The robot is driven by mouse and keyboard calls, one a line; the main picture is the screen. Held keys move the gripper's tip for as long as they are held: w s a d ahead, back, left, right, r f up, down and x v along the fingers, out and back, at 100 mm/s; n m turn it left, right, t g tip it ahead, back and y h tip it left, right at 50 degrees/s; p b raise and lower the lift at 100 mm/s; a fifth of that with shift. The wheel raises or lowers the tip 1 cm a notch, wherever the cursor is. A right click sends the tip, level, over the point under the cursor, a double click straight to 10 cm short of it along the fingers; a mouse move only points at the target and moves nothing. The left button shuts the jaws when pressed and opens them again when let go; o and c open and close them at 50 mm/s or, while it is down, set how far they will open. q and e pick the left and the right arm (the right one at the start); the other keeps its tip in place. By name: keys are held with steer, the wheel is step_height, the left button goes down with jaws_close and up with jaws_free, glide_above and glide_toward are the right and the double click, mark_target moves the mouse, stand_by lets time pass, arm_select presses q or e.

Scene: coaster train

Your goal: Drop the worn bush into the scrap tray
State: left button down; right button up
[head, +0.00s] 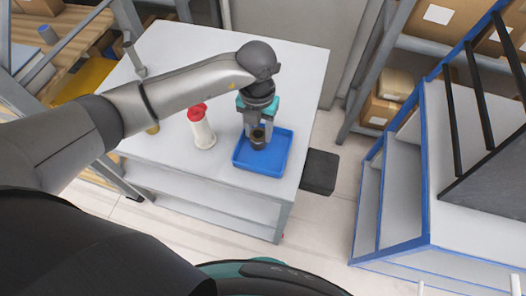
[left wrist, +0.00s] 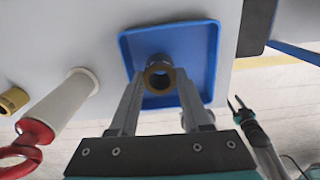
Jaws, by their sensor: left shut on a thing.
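The worn bush (head: 258,141) is a dark brown ring. It also shows in the left wrist view (left wrist: 158,77), between the fingertips. My left gripper (head: 258,127) points down over the scrap tray and is shut on the bush. The scrap tray (head: 279,166) is blue, shallow and rectangular, and looks empty. It lies behind the bush in the left wrist view (left wrist: 206,75). The height of the bush above the tray floor is hard to tell. My right gripper (left wrist: 236,103) shows small at the right of the left wrist view, its fingers apart and nothing between them.
A white bottle with a red top (head: 202,131) stands left of the tray on the white table (head: 215,62). A yellow ring (left wrist: 13,100) is further left. A dark box (head: 320,172) is beyond the table's right edge. Blue-edged shelving (head: 425,170) stands right.

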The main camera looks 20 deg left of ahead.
arm_select(q)
steer(key=shift+c, duration=1.4)
jaws_free()
step_height(320, 180, up, 15)
steer(key=shift+r+p, duration=0.15)
steer(key=shift+p, duration=0.2)
